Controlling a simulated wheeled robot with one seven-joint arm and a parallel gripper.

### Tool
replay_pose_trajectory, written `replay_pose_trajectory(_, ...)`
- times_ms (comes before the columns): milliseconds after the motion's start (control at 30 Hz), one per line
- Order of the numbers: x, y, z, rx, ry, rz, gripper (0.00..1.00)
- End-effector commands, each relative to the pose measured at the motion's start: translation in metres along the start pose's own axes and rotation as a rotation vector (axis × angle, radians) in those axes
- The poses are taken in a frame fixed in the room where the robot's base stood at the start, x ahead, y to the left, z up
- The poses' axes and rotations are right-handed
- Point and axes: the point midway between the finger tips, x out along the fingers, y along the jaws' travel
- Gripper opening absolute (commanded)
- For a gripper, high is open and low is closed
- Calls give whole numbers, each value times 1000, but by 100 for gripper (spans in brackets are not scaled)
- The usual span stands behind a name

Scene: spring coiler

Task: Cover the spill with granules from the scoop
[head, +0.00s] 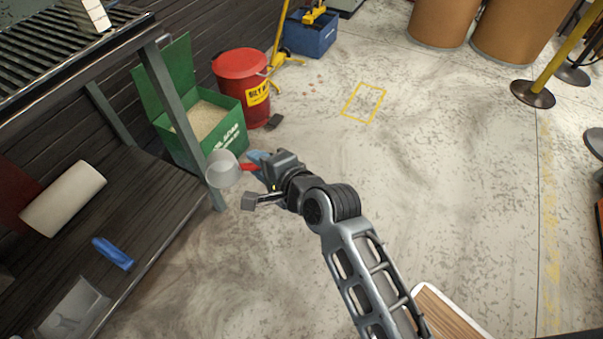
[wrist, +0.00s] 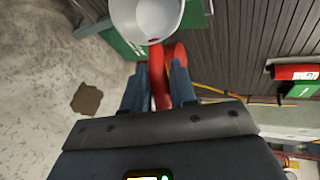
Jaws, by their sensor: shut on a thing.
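My gripper (head: 257,163) is shut on the red handle (wrist: 161,90) of a scoop. The scoop's pale grey bowl (head: 222,168) points left in the head view, in front of the green bin's lower corner. The bowl also shows at the top of the wrist view (wrist: 146,18); I see no granules in it. The open green bin (head: 234,133) holds pale granules (head: 206,117). A small dark brown patch, seemingly the spill (head: 274,121), lies on the floor right of the bin, apart from the scoop. It looks bare in the wrist view (wrist: 87,99).
A red lidded drum (head: 240,80) stands behind the bin. A dark bench (head: 150,215) with a paper roll (head: 64,198) and a blue object (head: 112,253) is at left. A blue bucket (head: 311,36) stands at the back. The floor around the yellow outline (head: 363,102) is open.

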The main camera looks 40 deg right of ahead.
Motion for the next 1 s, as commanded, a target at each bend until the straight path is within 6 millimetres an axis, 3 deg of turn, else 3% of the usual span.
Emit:
replay_pose_trajectory(233,-2,-5,1,0,0,-1,0)
replay_pose_trajectory(1000,-24,-56,9,0,0,0,0)
